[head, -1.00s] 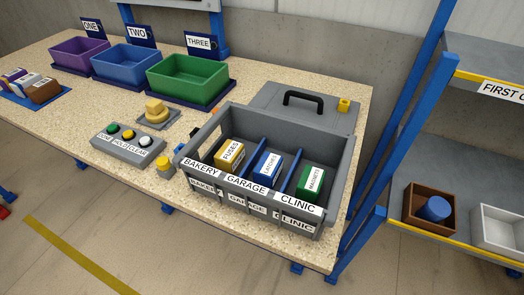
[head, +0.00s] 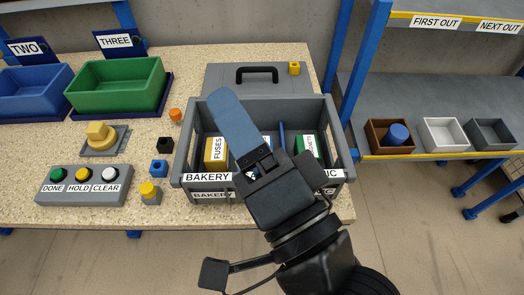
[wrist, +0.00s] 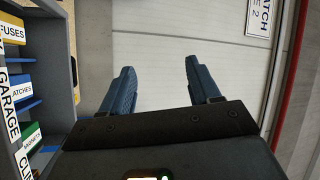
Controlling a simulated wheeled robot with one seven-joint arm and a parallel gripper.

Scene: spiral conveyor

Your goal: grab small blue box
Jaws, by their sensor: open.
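A small blue box labelled LATCHES (wrist: 20,84) sits in the middle, GARAGE compartment of a grey divided tote (head: 182,165). In the head view my gripper and wrist hide nearly all of it; in the wrist view it is at the left edge. My gripper (head: 230,100) is raised over the tote, between the camera and the box. In the wrist view the two blue fingers of my gripper (wrist: 162,76) stand apart with nothing between them, pointing at a pale wall panel, away from the box.
A yellow FUSES box (head: 215,152) and a green MAGNETS box (head: 306,147) sit in the side compartments. A small blue block (head: 159,168), a black block (head: 165,145) and a button panel (head: 85,186) are left of the tote. A grey lid (head: 220,78) lies behind it.

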